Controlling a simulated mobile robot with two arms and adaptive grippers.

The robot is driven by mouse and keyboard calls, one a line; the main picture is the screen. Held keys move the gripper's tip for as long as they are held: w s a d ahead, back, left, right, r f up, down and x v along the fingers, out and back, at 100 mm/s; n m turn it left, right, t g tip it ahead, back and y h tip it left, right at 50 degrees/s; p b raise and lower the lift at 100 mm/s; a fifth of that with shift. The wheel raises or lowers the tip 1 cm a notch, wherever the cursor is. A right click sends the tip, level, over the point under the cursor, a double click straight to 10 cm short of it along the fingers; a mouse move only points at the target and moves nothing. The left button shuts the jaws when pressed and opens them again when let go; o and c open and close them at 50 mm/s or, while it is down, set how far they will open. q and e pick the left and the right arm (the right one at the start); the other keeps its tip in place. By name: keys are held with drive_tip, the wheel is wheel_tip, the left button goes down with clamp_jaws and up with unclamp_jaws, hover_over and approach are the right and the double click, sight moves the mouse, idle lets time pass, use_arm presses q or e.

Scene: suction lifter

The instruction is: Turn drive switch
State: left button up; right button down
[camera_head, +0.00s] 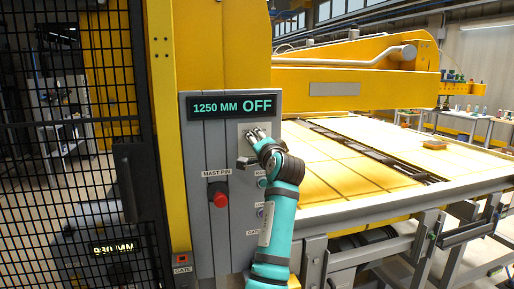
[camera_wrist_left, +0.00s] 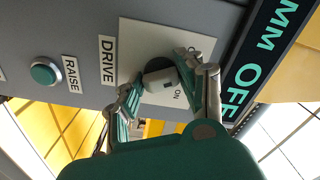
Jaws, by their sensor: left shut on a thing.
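The drive switch (camera_wrist_left: 160,78) is a pale grey knob on a dark round base. It sits on a white plate (camera_wrist_left: 180,40) with DRIVE and ON labels, and the plate shows in the head view on the grey control panel (camera_head: 203,150). My left gripper (camera_head: 255,133) reaches up to it; in the left wrist view its two fingers (camera_wrist_left: 168,84) stand on either side of the knob, shut on it. Part of the plate's lettering is hidden by a finger. The panel display (camera_head: 231,106) reads 1250 MM OFF. My right gripper is not in view.
A red mast pin knob (camera_head: 219,198) is left of my arm. A green RAISE button (camera_wrist_left: 44,71) lies near the switch. A black mesh fence (camera_head: 85,130) stands left, and a yellow-topped table (camera_head: 345,160) stretches right.

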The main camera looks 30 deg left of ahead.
use_arm(q)
drive_tip(key=shift+f+n+b, duration=0.2)
drive_tip(key=shift+n+b, duration=0.4)
drive_tip(key=shift+n, duration=1.1)
drive_tip(key=o, duration=1.1)
drive_tip(key=shift+r, duration=0.1)
drive_tip(key=shift+d, duration=0.15)
drive_tip(key=v, duration=1.2)
